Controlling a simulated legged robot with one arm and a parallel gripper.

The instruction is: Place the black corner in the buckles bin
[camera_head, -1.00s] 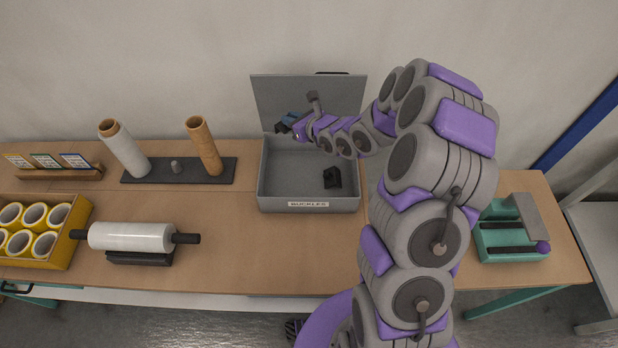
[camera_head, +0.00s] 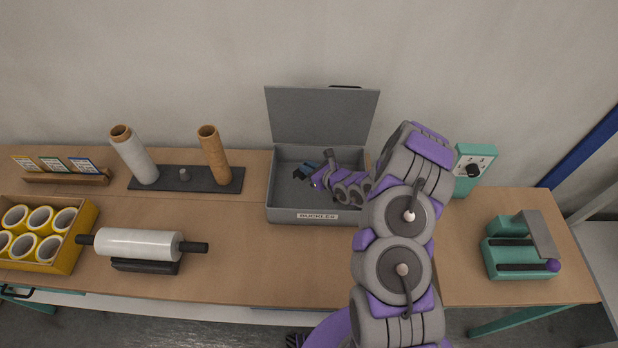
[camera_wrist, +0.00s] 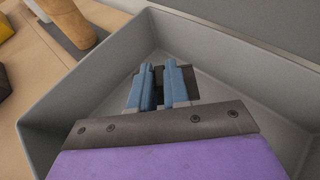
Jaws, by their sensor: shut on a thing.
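The buckles bin is the grey box (camera_head: 317,216) with a raised lid and a label reading BUCKLES; its grey wall also fills much of the wrist view (camera_wrist: 75,90). My gripper (camera_head: 304,171) reaches into the bin from the right, inside its walls at the left half. In the wrist view its blue fingers (camera_wrist: 161,75) are shut on a dark piece, the black corner (camera_wrist: 158,76), which is mostly hidden between and behind them. In the head view the black corner (camera_head: 297,174) shows as a small dark shape at the fingertips. I cannot tell whether it touches the bin floor.
Left of the bin, a dark stand (camera_head: 208,181) holds two upright rolls. A film roll on a holder (camera_head: 137,243) and a yellow box of tape rolls (camera_head: 75,244) lie further left. Green devices (camera_head: 520,255) stand at right. Table in front of the bin is clear.

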